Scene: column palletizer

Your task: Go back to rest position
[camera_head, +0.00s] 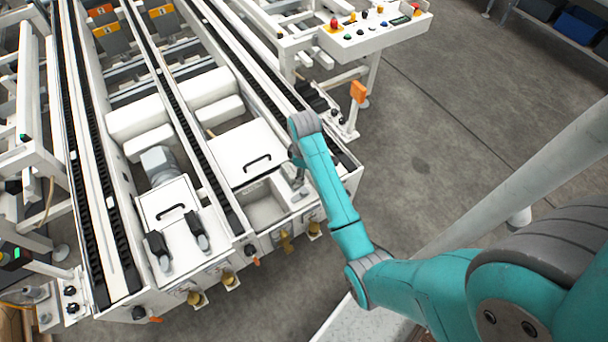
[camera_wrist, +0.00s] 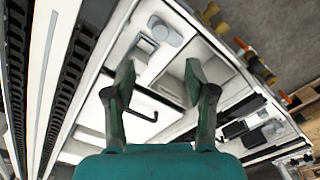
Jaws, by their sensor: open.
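My gripper (camera_wrist: 158,85) shows in the wrist view with its two fingers spread apart and nothing between them. It hangs over the white machine, with a lidded cover and its black handle (camera_wrist: 139,107) below the fingers. In the head view my teal arm reaches from the lower right to the machine's front right part. The gripper itself is mostly hidden behind the arm there. The white cover (camera_head: 240,150) with a black handle (camera_head: 257,162) lies just left of the arm's end, and an open recess (camera_head: 265,212) is below it.
The white conveyor machine has dark chain tracks (camera_head: 178,112) and a second handled cover (camera_head: 165,203). A control panel (camera_head: 375,32) with coloured buttons stands at the upper right.

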